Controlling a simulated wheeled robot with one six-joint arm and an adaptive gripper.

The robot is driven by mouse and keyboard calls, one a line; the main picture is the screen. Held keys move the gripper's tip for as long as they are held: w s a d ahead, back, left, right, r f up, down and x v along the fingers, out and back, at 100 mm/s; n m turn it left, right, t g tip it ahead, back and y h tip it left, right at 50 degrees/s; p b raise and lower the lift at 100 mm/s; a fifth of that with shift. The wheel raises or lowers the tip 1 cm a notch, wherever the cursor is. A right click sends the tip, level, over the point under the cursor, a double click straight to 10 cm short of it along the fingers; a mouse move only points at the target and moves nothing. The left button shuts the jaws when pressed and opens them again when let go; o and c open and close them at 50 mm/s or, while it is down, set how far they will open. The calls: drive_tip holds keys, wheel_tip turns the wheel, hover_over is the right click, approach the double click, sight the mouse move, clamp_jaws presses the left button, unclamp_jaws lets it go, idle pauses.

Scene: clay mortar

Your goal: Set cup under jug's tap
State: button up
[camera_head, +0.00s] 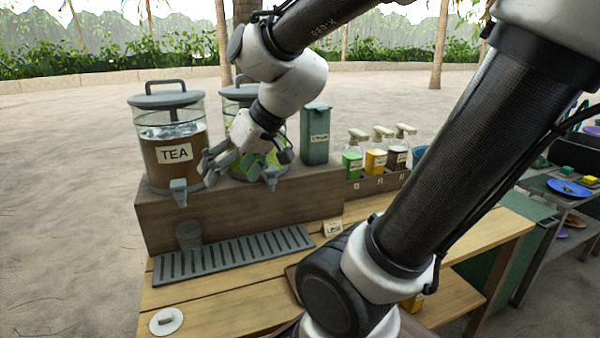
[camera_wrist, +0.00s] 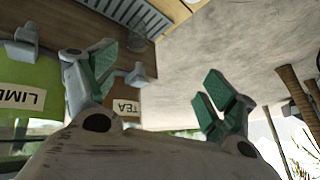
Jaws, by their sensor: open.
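A translucent grey cup (camera_head: 188,235) stands at the left end of the slatted drip tray (camera_head: 232,252), below the tap (camera_head: 179,192) of the TEA jug (camera_head: 172,150). A gap lies between cup and tap. The cup also shows faintly in the upside-down wrist view (camera_wrist: 140,43), near the tea tap (camera_wrist: 140,75). My gripper (camera_head: 229,168) is open and empty, above the cup and in front of the jugs. Its green-padded fingers are spread apart in the wrist view (camera_wrist: 160,68). The LIME jug (camera_wrist: 28,98) is partly hidden behind my gripper in the head view.
The jugs stand on a raised wooden block (camera_head: 240,205). A white round lid (camera_head: 166,321) lies on the table at front left.

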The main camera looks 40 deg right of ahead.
drive_tip(key=s+d+m+g+h, duration=0.1)
drive_tip(key=s+d+h, duration=0.3)
drive_tip(key=s+d, duration=0.5)
drive_tip(key=shift+s+d+r+g, duration=0.35)
drive_tip(key=shift+s+g, duration=0.15)
drive_tip(key=shift+s, duration=0.3)
